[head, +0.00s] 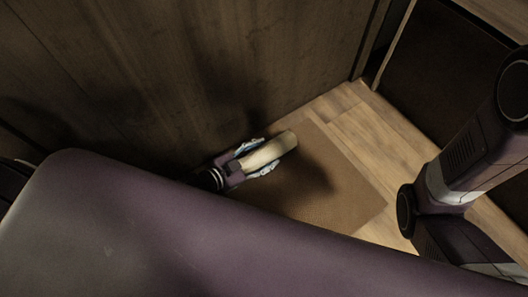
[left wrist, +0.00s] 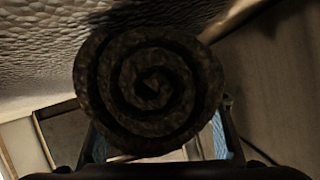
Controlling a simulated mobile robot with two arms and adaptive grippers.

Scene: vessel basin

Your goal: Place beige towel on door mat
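The beige towel (head: 268,153) is a rolled-up cylinder. In the head view my left gripper (head: 258,158) is shut on it, with a pale blue finger on each side. The towel sits over the brown door mat (head: 330,206) as seen from above; I cannot tell whether it touches the mat. In the left wrist view the dark spiral end of the towel (left wrist: 150,85) fills the middle, and my gripper's fingers (left wrist: 158,143) show at its two sides. My right gripper is not in view.
A dark wooden wall (head: 200,70) stands close behind the left gripper and mat. Light wood floor (head: 375,135) shows beyond the mat's far right edge. A dark panel (head: 435,70) stands at the upper right. My own arm and body cover the lower left and right.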

